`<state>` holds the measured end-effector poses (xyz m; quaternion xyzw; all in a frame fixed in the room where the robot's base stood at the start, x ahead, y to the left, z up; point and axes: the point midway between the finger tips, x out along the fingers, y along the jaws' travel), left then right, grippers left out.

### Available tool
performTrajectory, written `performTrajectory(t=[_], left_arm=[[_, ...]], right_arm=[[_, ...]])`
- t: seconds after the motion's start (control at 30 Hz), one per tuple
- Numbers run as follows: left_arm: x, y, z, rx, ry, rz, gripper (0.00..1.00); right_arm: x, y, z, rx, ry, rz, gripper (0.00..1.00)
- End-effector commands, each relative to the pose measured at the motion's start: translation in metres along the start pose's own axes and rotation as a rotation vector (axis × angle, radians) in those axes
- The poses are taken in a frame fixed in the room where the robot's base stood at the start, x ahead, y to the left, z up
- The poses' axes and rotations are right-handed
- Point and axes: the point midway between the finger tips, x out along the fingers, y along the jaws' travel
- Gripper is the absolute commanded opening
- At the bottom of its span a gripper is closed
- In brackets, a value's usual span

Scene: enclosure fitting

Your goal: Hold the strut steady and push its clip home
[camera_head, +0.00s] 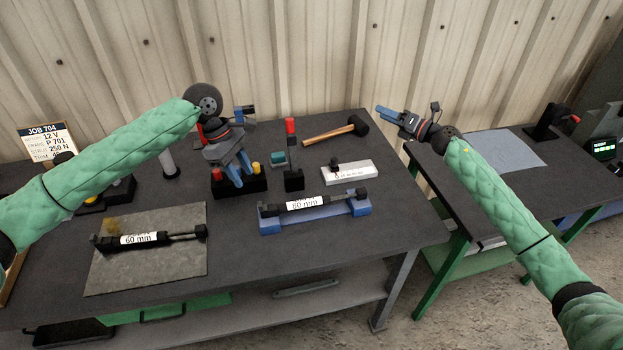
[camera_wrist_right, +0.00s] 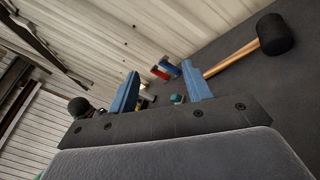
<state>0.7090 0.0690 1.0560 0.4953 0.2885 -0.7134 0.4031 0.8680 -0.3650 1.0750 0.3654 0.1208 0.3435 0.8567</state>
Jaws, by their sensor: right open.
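A dark strut labelled 80 mm (camera_head: 304,203) lies in a blue cradle (camera_head: 270,228) at the front right of the bench. A second strut, labelled 60 mm (camera_head: 140,240), lies on a grey mat (camera_head: 180,275) to the left. The clip is too small to tell apart from the strut ends. My left gripper (camera_head: 244,176) points down above a black block with red and yellow pieces, its blue fingers apart and nothing seen between them. My right gripper (camera_head: 384,110) is open and empty, above the bench's back right corner. Its parted blue fingers show in the right wrist view (camera_wrist_right: 160,91).
A black mallet (camera_head: 340,131) lies at the back. A red-topped black post (camera_head: 292,160) and a pale block (camera_head: 347,173) stand behind the cradle. A job sign (camera_head: 47,141) stands at far left. A second table (camera_head: 470,175) with a grey-blue sheet is at right.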

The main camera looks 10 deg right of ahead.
Motion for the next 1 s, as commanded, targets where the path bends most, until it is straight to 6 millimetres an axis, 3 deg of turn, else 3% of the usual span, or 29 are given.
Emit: performTrajectory(t=[0.03, 0.2, 0.43, 0.7, 0.9, 1.0], left_arm=[[0.000, 0.000, 0.000, 0.000, 0.000, 0.000, 0.36], [0.000, 0.000, 0.000, 0.000, 0.000, 0.000, 0.36], [0.000, 0.000, 0.000, 0.000, 0.000, 0.000, 0.36], [0.000, 0.000, 0.000, 0.000, 0.000, 0.000, 0.36], [0.000, 0.000, 0.000, 0.000, 0.000, 0.000, 0.36], [0.000, 0.000, 0.000, 0.000, 0.000, 0.000, 0.36]], right_arm=[[0.015, 0.016, -0.013, -0.038, 0.058, 0.028, 0.50], [0.055, 0.064, -0.065, -0.181, 0.281, 0.112, 0.50], [0.089, 0.120, -0.144, -0.408, 0.620, 0.211, 0.50], [0.093, 0.157, -0.219, -0.695, 1.018, 0.267, 0.50], [0.082, 0.167, -0.254, -0.911, 1.305, 0.257, 0.50], [0.073, 0.169, -0.262, -1.018, 1.442, 0.230, 0.50]])
